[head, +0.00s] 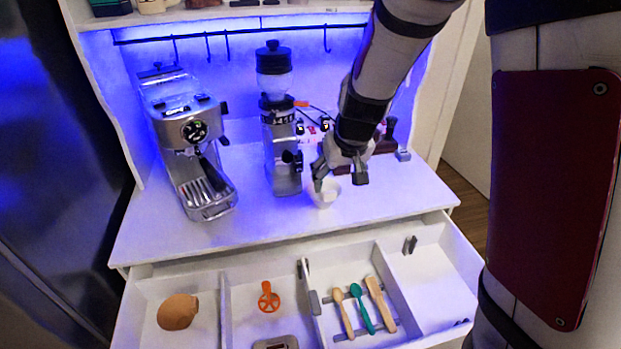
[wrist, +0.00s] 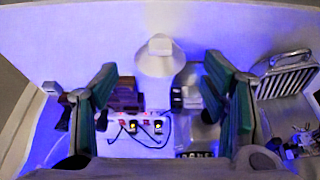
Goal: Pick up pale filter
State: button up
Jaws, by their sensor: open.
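The pale filter (head: 326,195) is a small white cone-like piece standing on the white cabinet top, right of the grinder. In the wrist view the pale filter (wrist: 166,66) is centred, with a small block-like part at its top. My gripper (head: 341,182) points down just above and beside it, and its fingers partly overlap it in the head view. In the wrist view my gripper (wrist: 160,75) is open, with one finger on either side of the filter and gaps between. I cannot tell the exact height of the fingertips over the filter.
The grinder (head: 281,140) stands close left of my gripper, with the espresso machine (head: 187,135) further left. Power switches and cables (wrist: 140,127) lie behind. The open drawer (head: 437,285) below holds wooden and green utensils, an orange tool (head: 268,297) and a brown rounded object (head: 177,311).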

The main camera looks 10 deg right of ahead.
aim_at(330, 196)
jog(key=b+x, duration=0.3)
jog(key=x, duration=0.8)
jog(key=shift+r, duration=0.1)
jog(key=c, duration=1.4)
